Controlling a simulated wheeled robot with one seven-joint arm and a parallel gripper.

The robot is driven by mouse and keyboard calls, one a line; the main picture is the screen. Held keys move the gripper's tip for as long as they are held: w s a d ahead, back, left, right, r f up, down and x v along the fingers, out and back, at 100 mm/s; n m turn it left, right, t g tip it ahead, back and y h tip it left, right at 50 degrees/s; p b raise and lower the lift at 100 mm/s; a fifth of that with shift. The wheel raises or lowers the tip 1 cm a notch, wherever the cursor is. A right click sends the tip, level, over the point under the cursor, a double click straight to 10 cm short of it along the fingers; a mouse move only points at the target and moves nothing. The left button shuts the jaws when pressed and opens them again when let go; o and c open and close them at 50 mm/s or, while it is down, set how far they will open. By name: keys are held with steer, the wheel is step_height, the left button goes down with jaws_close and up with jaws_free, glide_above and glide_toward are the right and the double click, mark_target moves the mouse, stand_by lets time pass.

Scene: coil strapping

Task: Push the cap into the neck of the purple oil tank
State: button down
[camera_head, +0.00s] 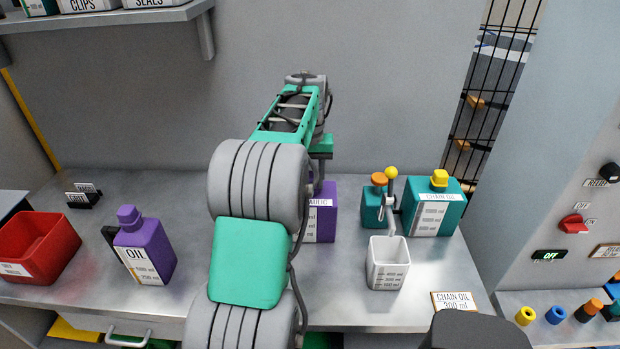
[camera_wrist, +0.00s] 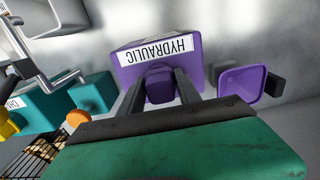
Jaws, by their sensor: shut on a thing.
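A purple tank labelled HYDRAULIC (camera_wrist: 187,57) stands on the bench. In the head view the same tank (camera_head: 326,222) is mostly behind my arm. My gripper (camera_wrist: 161,78) is over it in the wrist view, its two dark fingers shut on a purple cap (camera_wrist: 159,88). The cap lines up with the top of the tank in that view; how deep it sits in the neck I cannot tell. In the head view my gripper and this cap are hidden. A second purple container, labelled OIL (camera_head: 146,252), stands at the left with a purple top on it.
A teal chain oil tank (camera_head: 437,208) with a yellow cap and a smaller teal container (camera_head: 371,209) stand at the right. A white measuring cup (camera_head: 388,265) is in front of them. A red bin (camera_head: 37,250) is at far left. A purple open-topped piece (camera_wrist: 242,84) lies beside the hydraulic tank.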

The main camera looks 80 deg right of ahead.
steer(key=shift+f, duration=0.55)
steer(key=c, duration=0.8)
jaws_free()
steer(key=shift+o, duration=0.2)
steer(key=shift+r, duration=0.15)
